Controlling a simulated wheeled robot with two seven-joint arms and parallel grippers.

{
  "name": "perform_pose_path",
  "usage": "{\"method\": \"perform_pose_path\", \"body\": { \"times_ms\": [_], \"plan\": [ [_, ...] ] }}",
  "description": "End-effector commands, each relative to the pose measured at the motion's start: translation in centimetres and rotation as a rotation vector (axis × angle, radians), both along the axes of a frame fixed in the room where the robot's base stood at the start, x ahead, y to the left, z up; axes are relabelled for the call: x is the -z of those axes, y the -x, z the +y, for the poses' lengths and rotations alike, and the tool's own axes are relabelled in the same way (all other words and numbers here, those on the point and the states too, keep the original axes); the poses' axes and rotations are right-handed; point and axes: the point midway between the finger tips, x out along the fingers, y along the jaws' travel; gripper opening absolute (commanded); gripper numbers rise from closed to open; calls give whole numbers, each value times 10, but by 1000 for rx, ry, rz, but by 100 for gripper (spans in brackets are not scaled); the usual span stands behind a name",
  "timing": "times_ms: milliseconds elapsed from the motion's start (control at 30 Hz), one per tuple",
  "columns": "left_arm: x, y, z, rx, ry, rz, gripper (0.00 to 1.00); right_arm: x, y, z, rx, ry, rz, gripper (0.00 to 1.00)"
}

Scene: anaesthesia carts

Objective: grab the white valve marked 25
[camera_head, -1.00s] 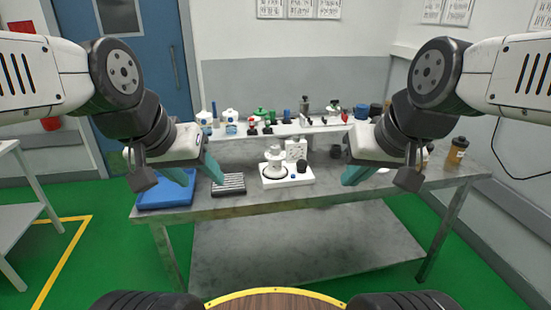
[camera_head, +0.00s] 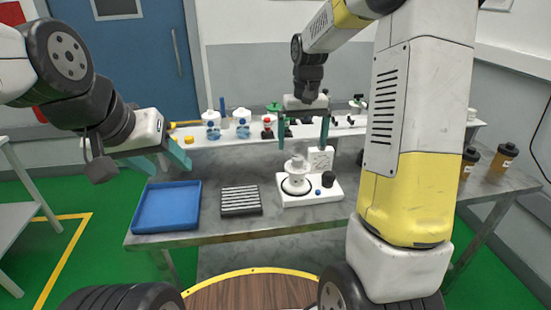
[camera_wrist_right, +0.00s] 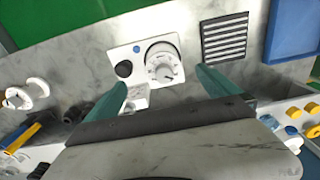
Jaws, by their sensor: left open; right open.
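No marking 25 is readable, so I cannot tell which part is the valve. White round parts (camera_wrist_right: 17,98) lie at the left of the right wrist view. A white stacked knob (camera_head: 297,172) stands on a white device (camera_head: 325,194) on the table. It shows as a round dial (camera_wrist_right: 164,64) in the right wrist view. My right gripper (camera_head: 303,138) is open and empty, above and behind the device, pointing down, with the device's upright panel between its fingers' lines. My left gripper (camera_head: 166,161) is open and empty at the left, above the blue tray.
The blue tray (camera_head: 148,222) and a black ribbed rack (camera_head: 240,202) lie left of the device. A raised shelf (camera_head: 215,140) behind holds several bottles and fittings. Amber-labelled bottles (camera_head: 504,158) stand at the right. Bare table lies around the rack.

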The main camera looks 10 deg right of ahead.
Motion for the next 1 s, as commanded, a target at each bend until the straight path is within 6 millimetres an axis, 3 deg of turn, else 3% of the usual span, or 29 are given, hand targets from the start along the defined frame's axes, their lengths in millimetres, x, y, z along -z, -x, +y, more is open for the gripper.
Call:
{"method": "perform_pose_path", "body": {
  "times_ms": [167, 700, 1000],
  "plan": [
    [0, 0, 0, 0, 0, 0, 55, 17, -10, -1, 2, 10, 27, 100],
    [0, 0, 0, 0, 0, 0, 55, 86, -9, -1, 1, 10, 29, 100],
    [0, 0, 0, 0, 0, 0, 55, 91, -10, -1, 2, 9, 25, 100]
  ]
}}
